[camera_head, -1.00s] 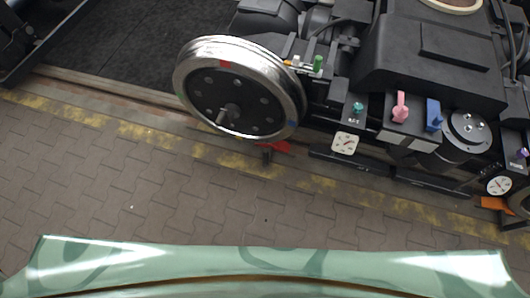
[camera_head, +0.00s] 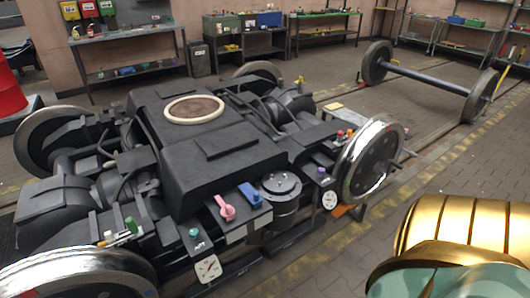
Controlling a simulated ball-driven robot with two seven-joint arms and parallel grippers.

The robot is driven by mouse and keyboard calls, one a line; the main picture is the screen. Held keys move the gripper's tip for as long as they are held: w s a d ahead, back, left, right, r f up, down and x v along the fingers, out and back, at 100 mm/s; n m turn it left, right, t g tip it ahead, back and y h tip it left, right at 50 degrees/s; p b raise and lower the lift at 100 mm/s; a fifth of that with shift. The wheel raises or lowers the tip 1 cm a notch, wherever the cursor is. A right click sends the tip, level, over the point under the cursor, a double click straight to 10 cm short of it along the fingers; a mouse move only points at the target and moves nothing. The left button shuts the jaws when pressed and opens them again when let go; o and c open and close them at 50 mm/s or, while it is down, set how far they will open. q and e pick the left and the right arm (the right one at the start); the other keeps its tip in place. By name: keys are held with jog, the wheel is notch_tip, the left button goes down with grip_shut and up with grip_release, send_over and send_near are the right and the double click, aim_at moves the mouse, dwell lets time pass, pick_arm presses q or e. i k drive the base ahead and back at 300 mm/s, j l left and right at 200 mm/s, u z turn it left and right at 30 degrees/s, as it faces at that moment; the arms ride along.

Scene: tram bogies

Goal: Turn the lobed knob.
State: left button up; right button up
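A small teal knob (camera_head: 194,233) sits on a dark box at the near side of the black bogie (camera_head: 215,155); it looks lobed, but it is too small to be sure. A small purple knob (camera_head: 321,171) stands on another box further right, near the right wheel; its shape is also unclear. A pink handle (camera_head: 226,209) and a blue handle (camera_head: 250,194) sit between them. Neither of my grippers is in view.
White dials (camera_head: 208,268) and (camera_head: 330,200) hang below the boxes. A green handle (camera_head: 131,224) stands near the left front wheel (camera_head: 75,278). A loose wheelset (camera_head: 425,77) lies at the back right. Paved floor (camera_head: 420,170) is clear on the right.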

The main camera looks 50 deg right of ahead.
aim_at(320, 171)
jog(key=z, duration=2.05)
jog(key=i+l, duration=0.35)
jog(key=l+u, duration=0.05)
